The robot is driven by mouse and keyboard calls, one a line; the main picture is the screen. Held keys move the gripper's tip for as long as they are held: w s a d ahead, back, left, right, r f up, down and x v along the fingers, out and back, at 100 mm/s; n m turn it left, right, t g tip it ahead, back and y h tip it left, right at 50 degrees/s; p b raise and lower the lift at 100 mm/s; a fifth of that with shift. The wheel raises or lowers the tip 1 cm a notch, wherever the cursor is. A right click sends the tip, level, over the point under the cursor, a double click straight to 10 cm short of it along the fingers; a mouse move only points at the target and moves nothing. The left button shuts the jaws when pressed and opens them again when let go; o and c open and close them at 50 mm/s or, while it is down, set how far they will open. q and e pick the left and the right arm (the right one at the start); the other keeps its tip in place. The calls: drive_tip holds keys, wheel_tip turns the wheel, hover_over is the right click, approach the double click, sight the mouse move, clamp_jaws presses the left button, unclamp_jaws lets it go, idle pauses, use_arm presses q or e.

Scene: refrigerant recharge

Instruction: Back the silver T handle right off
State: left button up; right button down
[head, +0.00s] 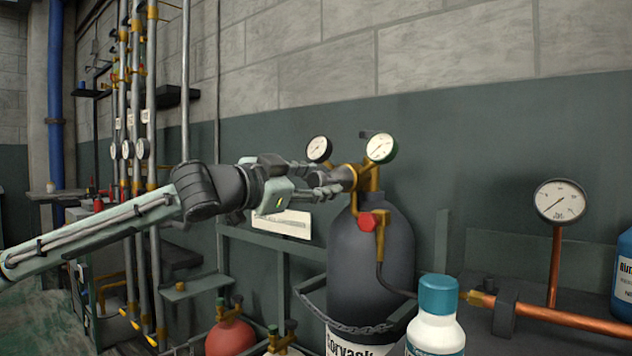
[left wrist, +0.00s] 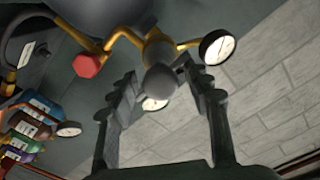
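The silver T handle (head: 343,176) sits at the front of the brass regulator (head: 368,182) on top of the dark grey cylinder (head: 372,245). In the left wrist view its rounded grey end (left wrist: 166,86) shows between my fingers; its crossbar is hard to make out. My left gripper (head: 326,178) comes in from the left, level with the handle. In the left wrist view my left gripper (left wrist: 163,82) has its fingers spread on both sides of the handle, with no clear grip on it. My right gripper is in neither view.
Two gauges (head: 381,147) flank the regulator. A red hexagonal knob (head: 367,222) and hose hang below it. A white bottle with a teal cap (head: 437,295) stands in front. A copper pipe with a gauge (head: 560,201) is at right. Open wall lies above.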

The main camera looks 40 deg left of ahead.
use_arm(q)
drive_tip(key=shift+s, duration=0.1)
drive_tip(key=shift+s+a+r, duration=0.15)
drive_tip(key=shift+s, duration=0.3)
drive_tip(key=s, duration=1.1)
drive_tip(key=shift+a, duration=0.35)
drive_tip(key=shift+w+f, duration=0.1)
drive_tip(key=shift+f, duration=0.1)
